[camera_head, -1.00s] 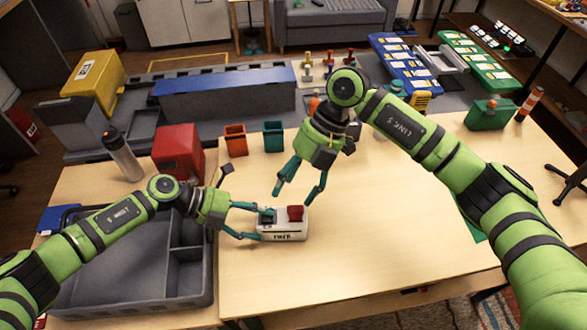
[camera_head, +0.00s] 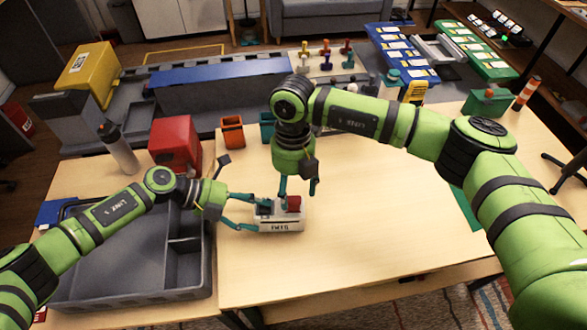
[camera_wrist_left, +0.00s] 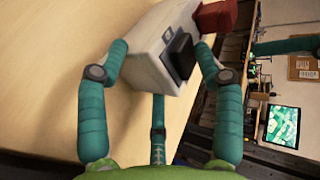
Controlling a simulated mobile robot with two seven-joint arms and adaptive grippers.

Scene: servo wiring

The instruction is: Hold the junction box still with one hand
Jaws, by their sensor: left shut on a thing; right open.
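The junction box (camera_head: 281,225) is a small white box with a dark label on its front, upright on the wooden table. On its top are a black socket part and a red block (camera_head: 293,203). My left gripper (camera_head: 256,212) is shut on the box from the left. In the left wrist view the white box (camera_wrist_left: 150,45) sits between the teal fingers, with the black part (camera_wrist_left: 182,55) facing the camera. My right gripper (camera_head: 298,191) is open, pointing down just above the red block; whether it touches cannot be told.
A grey divided tray (camera_head: 130,285) lies left of the box, under my left arm. Orange (camera_head: 232,133) and teal (camera_head: 267,128) bins, a red box (camera_head: 176,142) and a bottle (camera_head: 118,150) stand behind. The table (camera_head: 370,220) right of the box is clear.

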